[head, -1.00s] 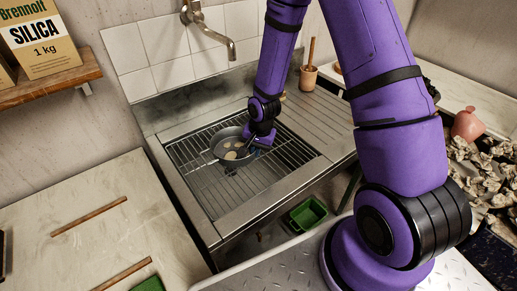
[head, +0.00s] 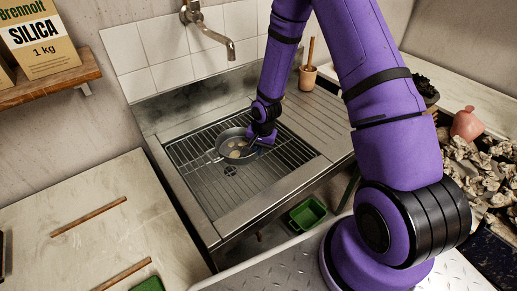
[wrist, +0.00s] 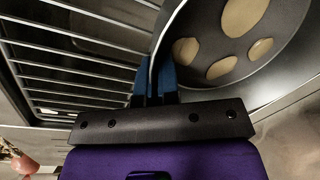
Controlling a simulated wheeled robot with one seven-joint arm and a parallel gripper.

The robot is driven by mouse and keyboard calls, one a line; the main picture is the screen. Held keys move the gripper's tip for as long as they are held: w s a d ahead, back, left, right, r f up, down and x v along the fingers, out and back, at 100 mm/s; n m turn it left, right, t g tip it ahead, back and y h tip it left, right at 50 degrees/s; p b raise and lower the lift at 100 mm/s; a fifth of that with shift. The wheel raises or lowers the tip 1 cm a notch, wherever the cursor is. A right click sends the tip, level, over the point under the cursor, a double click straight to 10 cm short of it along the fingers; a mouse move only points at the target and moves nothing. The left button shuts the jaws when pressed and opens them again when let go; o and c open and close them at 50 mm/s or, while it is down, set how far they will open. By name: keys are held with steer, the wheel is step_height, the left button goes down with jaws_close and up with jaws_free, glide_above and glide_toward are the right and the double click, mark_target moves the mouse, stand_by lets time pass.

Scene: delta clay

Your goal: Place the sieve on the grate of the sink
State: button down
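The sieve (head: 230,152) is a round grey metal pan with pale patches on its floor. In the head view it is at the grate (head: 192,150) of the sink (head: 235,190), over its back middle part. My gripper (wrist: 155,85) has blue fingers closed on the sieve's rim. The sieve also fills the upper right of the wrist view (wrist: 290,55), and the grate's bars (wrist: 70,60) run on the left. In the head view my gripper (head: 257,140) is at the sieve's right side. I cannot tell whether the sieve's underside touches the bars.
A faucet (head: 222,42) hangs over the sink's back. A pot with a wooden handle (head: 308,78) stands on the ribbed drainboard (head: 300,115). A green bin (head: 307,213) is below the sink's front. The grate's front left is clear.

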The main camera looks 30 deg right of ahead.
steer(key=shift+f, duration=0.1)
steer(key=c, duration=1.4)
jaws_free()
steer(key=shift+o, duration=0.2)
steer(key=s+d+r+n+t+h, duration=0.1)
steer(key=s+r, duration=0.3)
steer(key=r, duration=0.8)
steer(key=s+r+n, duration=0.2)
steer(key=s+r, duration=0.1)
steer(key=r, duration=0.9)
steer(key=s+d+r+n+t+h, duration=0.1)
steer(key=s+r, duration=0.3)
steer(key=r, duration=0.8)
steer(key=s+r+n+t, duration=0.1)
steer(key=s+r+n, duration=0.1)
steer(key=s+r, duration=0.3)
steer(key=s+r+n+t, duration=0.1)
steer(key=s+r, duration=0.4)
steer(key=s, duration=0.7)
steer(key=shift+s+a+n+y, duration=0.2)
steer(key=shift+a+n+y, duration=0.25)
steer(key=shift+n, duration=0.35)
